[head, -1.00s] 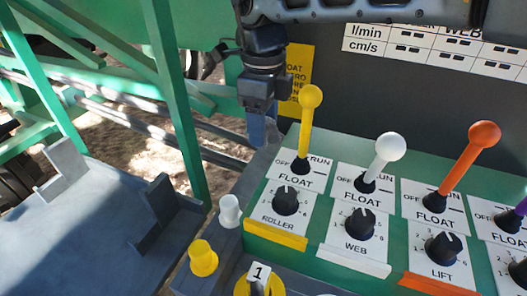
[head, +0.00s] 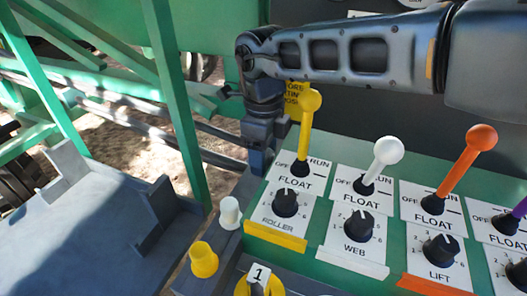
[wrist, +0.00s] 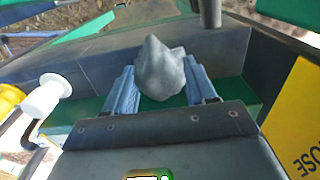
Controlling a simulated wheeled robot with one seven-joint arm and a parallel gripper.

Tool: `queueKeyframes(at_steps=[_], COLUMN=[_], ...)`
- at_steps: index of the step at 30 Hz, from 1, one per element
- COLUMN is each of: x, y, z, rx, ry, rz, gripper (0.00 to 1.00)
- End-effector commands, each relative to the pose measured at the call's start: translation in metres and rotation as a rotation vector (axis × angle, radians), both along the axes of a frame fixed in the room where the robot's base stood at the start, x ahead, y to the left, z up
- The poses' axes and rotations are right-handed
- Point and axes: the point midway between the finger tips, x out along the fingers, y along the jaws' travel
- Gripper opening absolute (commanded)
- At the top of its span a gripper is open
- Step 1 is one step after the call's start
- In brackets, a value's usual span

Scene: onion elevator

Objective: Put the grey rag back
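The grey rag (wrist: 162,70) is a crumpled, peaked lump in the wrist view. It sits between the fingertips of my gripper (wrist: 161,88), in a grey recess beside the green surface. The two blue-grey fingers stand wide apart, one on each side of the rag; I cannot tell whether they touch it. In the head view my gripper (head: 260,160) points down at the far left corner of the control console, left of the yellow lever. There the rag is hidden or too dark to make out.
The yellow lever (head: 306,130) stands close to the right of my gripper, with a white lever (head: 379,166) and an orange lever (head: 462,171) further right. A white knob (head: 230,211) and a yellow knob (head: 203,259) are nearer. A grey platform (head: 85,235) lies left.

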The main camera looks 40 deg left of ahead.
Motion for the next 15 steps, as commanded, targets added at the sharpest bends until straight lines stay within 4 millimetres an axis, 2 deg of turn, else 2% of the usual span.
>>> queueKeyframes(at_steps=[1,7,15], x=[0.0001,0.0,0.0], y=[0.0001,0.0001,0.0001], z=[0.0005,0.0005,0.0001], rx=[0.0,0.0,0.0], ry=[0.0,0.0,0.0], rz=[0.0,0.0,0.0], gripper=[0.61,0.8,0.8])
